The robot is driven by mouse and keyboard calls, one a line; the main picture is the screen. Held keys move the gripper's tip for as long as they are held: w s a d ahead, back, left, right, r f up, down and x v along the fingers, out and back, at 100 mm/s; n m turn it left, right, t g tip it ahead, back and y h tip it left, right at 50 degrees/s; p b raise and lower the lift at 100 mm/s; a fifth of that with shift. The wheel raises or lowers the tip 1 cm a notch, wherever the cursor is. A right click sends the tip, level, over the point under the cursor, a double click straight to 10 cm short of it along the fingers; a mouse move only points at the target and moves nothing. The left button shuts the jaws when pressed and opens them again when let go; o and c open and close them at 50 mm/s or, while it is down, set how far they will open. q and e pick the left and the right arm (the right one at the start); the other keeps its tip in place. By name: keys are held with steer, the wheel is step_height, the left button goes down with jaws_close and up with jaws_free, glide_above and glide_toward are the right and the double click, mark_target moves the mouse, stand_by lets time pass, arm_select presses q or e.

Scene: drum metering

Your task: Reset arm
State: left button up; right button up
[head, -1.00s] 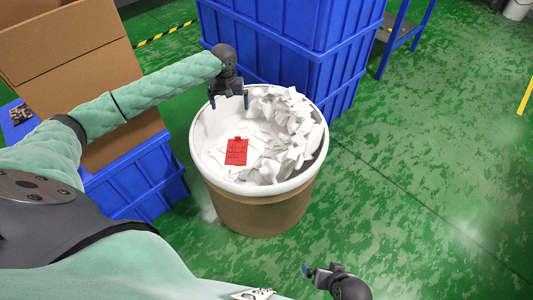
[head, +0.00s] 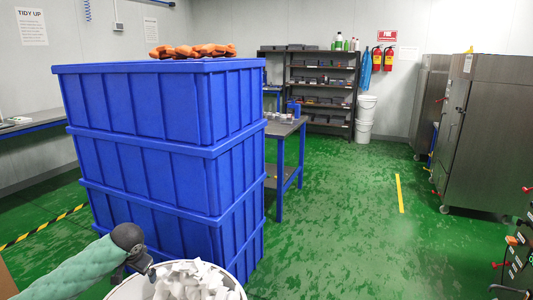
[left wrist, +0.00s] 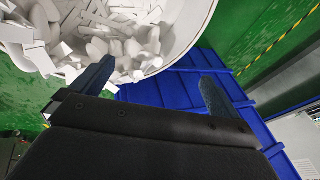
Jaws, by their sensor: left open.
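My left gripper (head: 138,270) is at the bottom left of the head view, beside the rim of a white-lined drum (head: 238,292). In the left wrist view the left gripper (left wrist: 158,76) has its two fingers spread apart with nothing between them. The drum (left wrist: 188,38) shows there at the top, with white scrap pieces (left wrist: 125,45) inside; the pieces (head: 192,282) also show in the head view. Most of the drum is cut off in the head view. The red piece is in neither current view. My right gripper is not in view.
Stacked blue crates (head: 150,165) stand behind the drum, with orange-and-black items (head: 192,50) on top; blue crate surfaces (left wrist: 265,140) show beneath the left gripper. A blue-legged table (head: 283,130), a shelf (head: 322,85) and steel cabinets (head: 485,130) stand farther back.

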arm_select(q)
steer(key=s+d+r+m+t+h+p, duration=0.1)
steer(key=s+d+t, duration=0.1)
steer(key=s+d, duration=0.5)
steer(key=s+d+r+m+t+h+p, duration=0.1)
steer(key=s+d+r+m+t, duration=0.15)
steer(key=d, duration=0.85)
steer(key=s+d+f+n+g+p, duration=0.1)
steer(key=s+f, duration=0.4)
steer(key=s, duration=0.6)
steer(key=s+d+f+n+g+h+p, duration=0.1)
steer(key=s+d+f, duration=0.4)
steer(key=s, duration=0.7)
steer(key=s+d+f+n+g+h+p, duration=0.1)
steer(key=s+d+f+n+g+p, duration=0.1)
steer(key=s, duration=1)
step_height(320, 180, down, 3)
steer(key=shift+d+f+n+g+p, duration=0.1)
steer(key=shift+d+n+g+p, duration=0.4)
steer(key=shift+g, duration=0.75)
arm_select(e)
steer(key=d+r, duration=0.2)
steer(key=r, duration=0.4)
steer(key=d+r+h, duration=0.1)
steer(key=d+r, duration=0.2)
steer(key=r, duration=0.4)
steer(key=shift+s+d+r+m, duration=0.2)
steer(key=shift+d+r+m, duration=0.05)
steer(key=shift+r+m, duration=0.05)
